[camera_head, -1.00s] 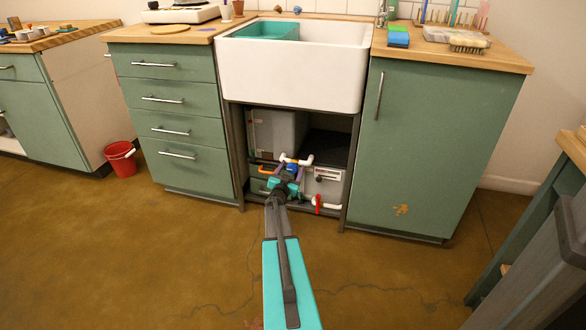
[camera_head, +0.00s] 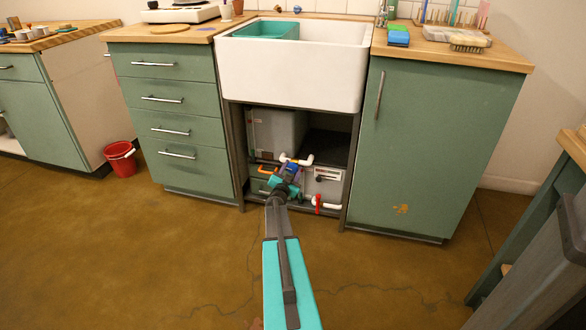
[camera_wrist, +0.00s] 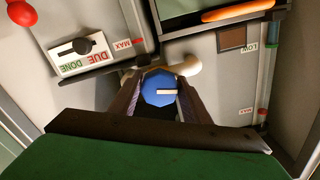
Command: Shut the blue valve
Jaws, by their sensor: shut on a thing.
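The blue valve (camera_wrist: 158,88) is an angular knob with a white mark in the wrist view. It sits on white pipe under the sink, and its blue shows small in the head view (camera_head: 293,168). My gripper (camera_head: 287,176) reaches into the open bay below the sink. In the wrist view its two dark fingers (camera_wrist: 160,98) stand on either side of the knob and are shut on it. The white mark on the knob points right in the wrist view. The lower part of the valve is hidden behind my fingers.
White pipe (camera_head: 333,206) with a red handle (camera_head: 318,204) lies to the right of my gripper. A grey tank (camera_head: 275,132) stands above and behind. A DUE/DONE slider panel (camera_wrist: 80,52) is close by. The bay's side posts flank my arm.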

